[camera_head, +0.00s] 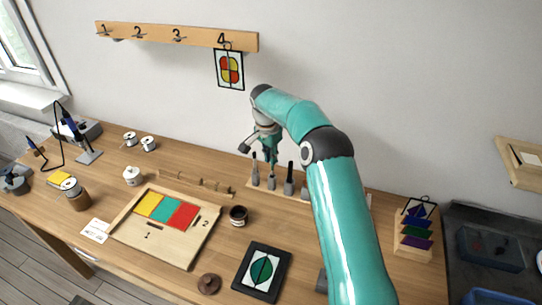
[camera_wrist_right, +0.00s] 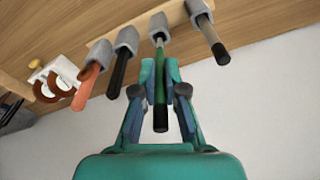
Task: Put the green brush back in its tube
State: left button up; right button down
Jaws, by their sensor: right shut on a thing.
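My right gripper (camera_wrist_right: 160,88) is shut on the green brush (camera_wrist_right: 159,90), with one finger on each side of its green handle. The handle's black end points toward the wrist camera. The brush's pale far end meets the mouth of a grey tube (camera_wrist_right: 157,22); how deep it sits inside I cannot tell. In the head view the right gripper (camera_head: 268,150) is above the row of tubes at the back of the table, and the brush in it is hard to make out. My left gripper is not in view.
Neighbouring tubes hold an orange-handled brush (camera_wrist_right: 87,88), a black-handled one (camera_wrist_right: 118,72) and another dark-ended one (camera_wrist_right: 214,38), close on both sides.

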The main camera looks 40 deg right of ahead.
jog(key=shift+f+b, duration=0.85)
jog(key=shift+f, duration=0.6)
jog(key=shift+f+b, duration=0.3)
jog(key=shift+f, duration=0.15)
dwell(0.5)
